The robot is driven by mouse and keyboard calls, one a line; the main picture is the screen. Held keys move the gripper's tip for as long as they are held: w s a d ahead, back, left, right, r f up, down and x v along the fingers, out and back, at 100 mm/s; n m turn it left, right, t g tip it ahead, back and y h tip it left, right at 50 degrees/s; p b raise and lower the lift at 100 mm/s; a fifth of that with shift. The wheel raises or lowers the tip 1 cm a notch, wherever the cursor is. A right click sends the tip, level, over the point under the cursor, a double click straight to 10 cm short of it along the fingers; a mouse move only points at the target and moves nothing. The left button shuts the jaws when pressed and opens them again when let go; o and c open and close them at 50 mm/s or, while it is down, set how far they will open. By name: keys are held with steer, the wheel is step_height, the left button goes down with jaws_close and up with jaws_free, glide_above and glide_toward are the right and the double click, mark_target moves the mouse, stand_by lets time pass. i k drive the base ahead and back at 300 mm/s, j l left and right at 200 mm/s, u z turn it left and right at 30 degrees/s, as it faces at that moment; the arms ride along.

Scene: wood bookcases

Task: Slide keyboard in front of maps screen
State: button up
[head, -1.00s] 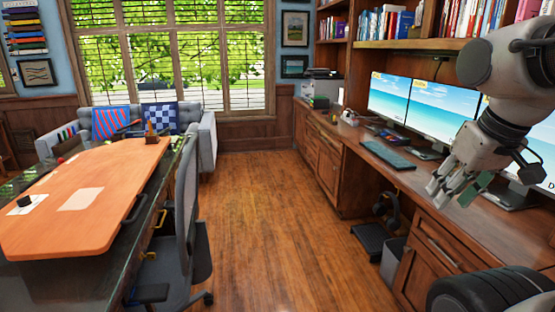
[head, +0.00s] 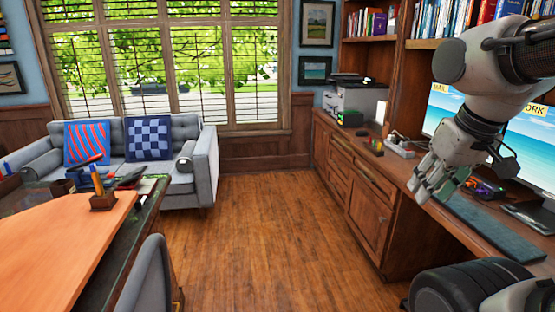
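My gripper (head: 432,190) hangs over the desk's front edge, to the left of the keyboard in the picture. Its fingers are spread and nothing shows between them. Behind it stand two screens with a blue and sandy picture. The left screen (head: 437,112) bears a MAIL label. The right screen (head: 535,140) bears a WORK label. My arm covers part of both. No maps label is readable.
A printer (head: 358,100), a white power strip (head: 399,148) and small items stand farther back on the desk. An orange-topped table (head: 60,240) and a grey chair (head: 145,280) are at the left. A grey sofa (head: 190,185) stands by the window. The wooden floor between is clear.

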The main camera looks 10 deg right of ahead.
mark_target(516, 248)
steer(key=i+z, duration=0.15)
steer(key=i, duration=0.55)
steer(key=i+j+z, duration=0.15)
steer(key=i, duration=0.55)
steer(key=i+j+z, duration=0.15)
steer(key=i, duration=0.55)
steer(key=i+z, duration=0.2)
steer(key=z, duration=0.2)
steer(key=i+z, duration=0.2)
steer(key=z, duration=0.25)
steer(key=i+j+z, duration=0.15)
steer(key=z, duration=1.85)
